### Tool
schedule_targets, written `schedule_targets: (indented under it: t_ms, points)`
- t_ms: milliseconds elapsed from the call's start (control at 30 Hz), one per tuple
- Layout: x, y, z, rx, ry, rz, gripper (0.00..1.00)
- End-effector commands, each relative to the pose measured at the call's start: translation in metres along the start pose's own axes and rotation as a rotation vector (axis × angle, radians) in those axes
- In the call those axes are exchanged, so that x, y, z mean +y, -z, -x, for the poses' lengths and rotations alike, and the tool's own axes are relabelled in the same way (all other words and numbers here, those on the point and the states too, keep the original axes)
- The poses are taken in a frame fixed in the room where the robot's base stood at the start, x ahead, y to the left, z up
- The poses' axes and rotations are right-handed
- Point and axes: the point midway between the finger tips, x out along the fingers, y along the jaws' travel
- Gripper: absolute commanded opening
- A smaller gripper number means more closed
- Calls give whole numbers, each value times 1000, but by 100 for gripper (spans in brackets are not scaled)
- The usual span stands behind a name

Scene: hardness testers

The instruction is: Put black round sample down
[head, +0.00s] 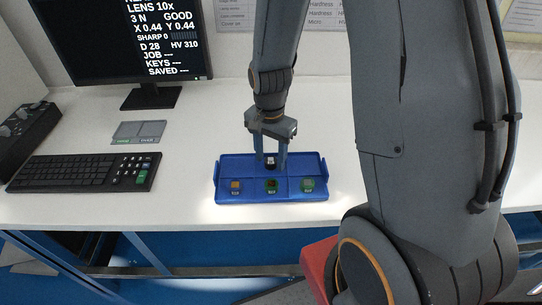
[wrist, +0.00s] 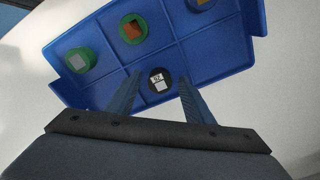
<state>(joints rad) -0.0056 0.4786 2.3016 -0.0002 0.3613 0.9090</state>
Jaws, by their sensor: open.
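The black round sample (wrist: 158,80) has a small white label and a light square on its top. It sits in the middle compartment of the back row of the blue tray (wrist: 235,61). In the head view the black sample (head: 270,161) shows between the fingers. My gripper (head: 270,165) is open, pointing down over the tray, with one finger on each side of the sample. In the wrist view my gripper (wrist: 160,82) shows a gap between each finger and the sample. Whether the sample rests fully on the tray floor is hard to tell.
Three other samples stand in the tray's front row: an orange-topped one (head: 236,186), a green one (head: 271,186) and a light green one (head: 307,185). A keyboard (head: 84,172), a grey pad (head: 138,132) and a monitor (head: 130,40) are to the left. White table is clear around the tray.

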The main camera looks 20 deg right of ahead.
Motion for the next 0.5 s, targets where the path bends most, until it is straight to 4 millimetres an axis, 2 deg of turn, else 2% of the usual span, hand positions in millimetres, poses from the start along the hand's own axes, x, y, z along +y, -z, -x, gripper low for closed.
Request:
schedule_targets:
  t_ms: [167,267,500]
  points:
    - [-1,1,8,2,2,0,48]
    - [-1,1,20,3,3,0,48]
    - [-1,1,63,4,5,0,48]
